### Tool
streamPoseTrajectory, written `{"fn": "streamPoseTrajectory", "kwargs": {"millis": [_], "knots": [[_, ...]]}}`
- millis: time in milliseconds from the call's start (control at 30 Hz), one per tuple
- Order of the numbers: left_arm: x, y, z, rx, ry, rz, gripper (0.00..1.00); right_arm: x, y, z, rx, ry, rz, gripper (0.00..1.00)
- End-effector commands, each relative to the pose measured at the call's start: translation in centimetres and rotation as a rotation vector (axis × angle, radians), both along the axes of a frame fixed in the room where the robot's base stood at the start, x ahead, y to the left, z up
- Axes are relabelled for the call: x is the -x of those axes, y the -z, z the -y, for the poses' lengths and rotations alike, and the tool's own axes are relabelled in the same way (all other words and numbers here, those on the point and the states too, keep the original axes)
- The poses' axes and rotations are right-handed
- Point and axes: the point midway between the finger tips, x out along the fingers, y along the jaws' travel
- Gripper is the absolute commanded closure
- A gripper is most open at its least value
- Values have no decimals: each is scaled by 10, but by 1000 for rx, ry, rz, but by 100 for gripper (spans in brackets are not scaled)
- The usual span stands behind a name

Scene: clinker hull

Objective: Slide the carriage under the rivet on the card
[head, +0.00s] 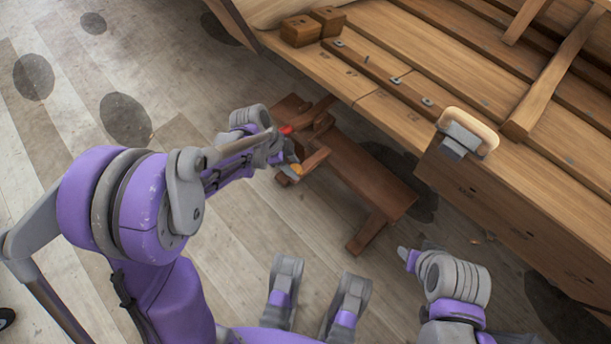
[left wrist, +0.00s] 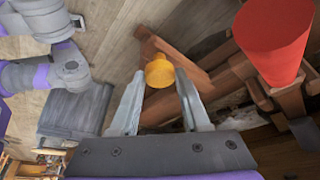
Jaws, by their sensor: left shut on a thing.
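My left gripper (head: 287,164) is at a brown wooden stand (head: 372,182) on the floor below the hull. It is shut on a yellow-orange knob (head: 297,169). In the left wrist view the knob (left wrist: 158,72) sits between the two grey fingers, in front of a wooden bar (left wrist: 175,58). I take the wooden piece with the knob as the carriage, but cannot be sure. A red tapered piece (head: 286,130) stands just beyond the gripper; it is large at the right of the left wrist view (left wrist: 272,40). My right gripper (head: 406,257) is low at right. I cannot make out the card.
The planked hull (head: 395,45) fills the upper right, with several small metal plates along a plank. Two wooden blocks (head: 312,26) and a wood-handled tool (head: 467,135) rest on its edge. The plank floor (head: 55,140) at left is clear apart from dark round patches.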

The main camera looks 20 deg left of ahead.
Motion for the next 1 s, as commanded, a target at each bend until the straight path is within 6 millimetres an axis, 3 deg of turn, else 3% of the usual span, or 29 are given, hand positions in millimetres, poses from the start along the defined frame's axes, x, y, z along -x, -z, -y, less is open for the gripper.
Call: {"fn": "streamPoseTrajectory", "kwargs": {"millis": [100, 200, 533, 567, 700, 1000], "knots": [[-14, 0, -24, -2, -7, 2, 100, 0, -2, 0, 0, 0, 0, 50], [-20, 0, -34, 0, -3, 2, 100, 0, -2, 0, 0, 0, 0, 50], [-21, 0, -36, 1, -1, 2, 100, 0, -2, 0, 0, 0, 1, 50], [-21, 0, -36, 1, -1, 2, 52, 0, -2, 0, 0, 0, 1, 50], [-21, 0, -36, 2, 0, 1, 27, 0, -2, 0, 0, 0, 0, 50], [-20, 0, -36, 1, 0, 1, 23, 0, -3, 0, 0, 0, 1, 50]]}}
